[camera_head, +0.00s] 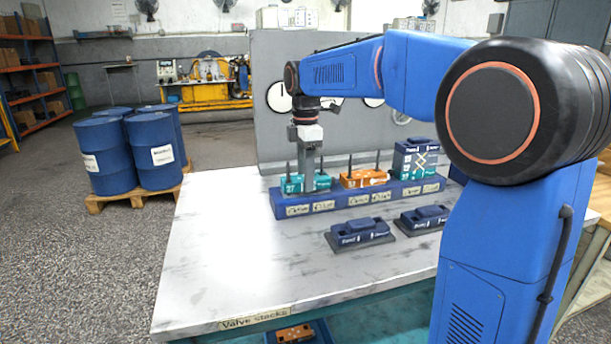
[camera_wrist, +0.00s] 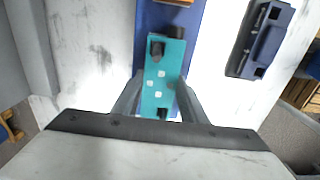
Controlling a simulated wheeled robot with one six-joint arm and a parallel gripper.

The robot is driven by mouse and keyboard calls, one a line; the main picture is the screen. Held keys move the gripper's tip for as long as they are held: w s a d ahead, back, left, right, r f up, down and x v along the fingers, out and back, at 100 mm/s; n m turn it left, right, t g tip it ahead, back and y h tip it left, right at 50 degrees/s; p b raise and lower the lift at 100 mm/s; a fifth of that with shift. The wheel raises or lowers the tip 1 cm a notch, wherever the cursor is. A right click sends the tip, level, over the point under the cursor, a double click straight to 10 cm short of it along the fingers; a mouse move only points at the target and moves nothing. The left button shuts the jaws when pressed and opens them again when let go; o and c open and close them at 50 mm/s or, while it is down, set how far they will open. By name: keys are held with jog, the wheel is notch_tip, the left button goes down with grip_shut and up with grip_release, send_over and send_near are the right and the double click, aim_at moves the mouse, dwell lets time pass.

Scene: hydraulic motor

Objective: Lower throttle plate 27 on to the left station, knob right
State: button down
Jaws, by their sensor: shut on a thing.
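Teal throttle plate 27 (camera_head: 292,185) is between the fingers of my gripper (camera_head: 308,172), which is shut on it. In the wrist view the plate (camera_wrist: 160,85) lies lengthwise along the blue base, with its dark knob (camera_wrist: 178,33) at the end nearest the orange plate, the right end in the head view. The plate is at the left station of the blue base (camera_head: 330,203), around its two dark rods. It looks level and low, at or just above the base; contact cannot be told. A finger hides its middle in the head view.
An orange plate (camera_head: 364,179) sits on the middle station, with rods above it. A dark blue stack (camera_head: 416,158) stands on the right station. Two dark blue blocks (camera_head: 360,234) (camera_head: 426,217) lie in front. The white table (camera_head: 235,260) is clear at the left.

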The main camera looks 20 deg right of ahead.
jog(key=shift+f, duration=0.55)
dwell(0.6)
jog(key=c, duration=1)
grip_release()
